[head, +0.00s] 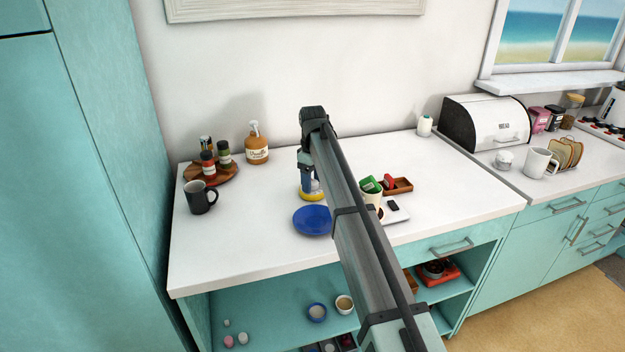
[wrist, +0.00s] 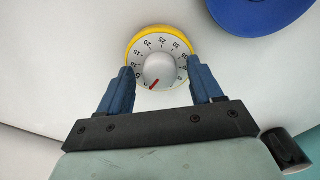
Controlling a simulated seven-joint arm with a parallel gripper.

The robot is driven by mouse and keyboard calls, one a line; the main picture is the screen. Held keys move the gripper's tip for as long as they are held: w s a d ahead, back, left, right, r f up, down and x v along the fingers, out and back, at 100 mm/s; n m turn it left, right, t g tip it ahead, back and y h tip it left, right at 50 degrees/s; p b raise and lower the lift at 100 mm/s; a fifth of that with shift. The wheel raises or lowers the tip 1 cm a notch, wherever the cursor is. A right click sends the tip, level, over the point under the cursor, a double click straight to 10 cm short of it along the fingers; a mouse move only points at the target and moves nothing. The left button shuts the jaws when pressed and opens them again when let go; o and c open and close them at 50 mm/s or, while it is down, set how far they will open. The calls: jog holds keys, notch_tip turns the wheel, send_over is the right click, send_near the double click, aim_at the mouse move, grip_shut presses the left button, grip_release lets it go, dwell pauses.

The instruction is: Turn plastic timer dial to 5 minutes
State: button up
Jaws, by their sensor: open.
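The timer (wrist: 131,54) lies face up on the white counter, with a yellow rim, a white numbered face and a round grey knob (wrist: 159,68). A red pointer mark (wrist: 154,84) is at the knob's lower edge in the wrist view; the digits beside it are too small to read surely. My gripper (wrist: 160,77) is open, its blue fingers on either side of the knob. I cannot tell whether they touch it. In the head view the timer's yellow rim (head: 313,197) shows just below my gripper (head: 309,180), which partly covers it.
A blue plate (head: 312,221) lies close in front of the timer. A dark mug (head: 201,197), a round wooden tray (head: 211,178) with bottles and a pump bottle (head: 257,145) stand to the left. A cup (head: 371,194) and a wooden box (head: 400,189) are to the right, near my arm.

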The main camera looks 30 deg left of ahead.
jog(key=shift+c, duration=0.2)
jog(key=c, duration=1)
jog(key=shift+m, duration=2.9)
jog(key=o, duration=1)
jog(key=shift+o, duration=0.2)
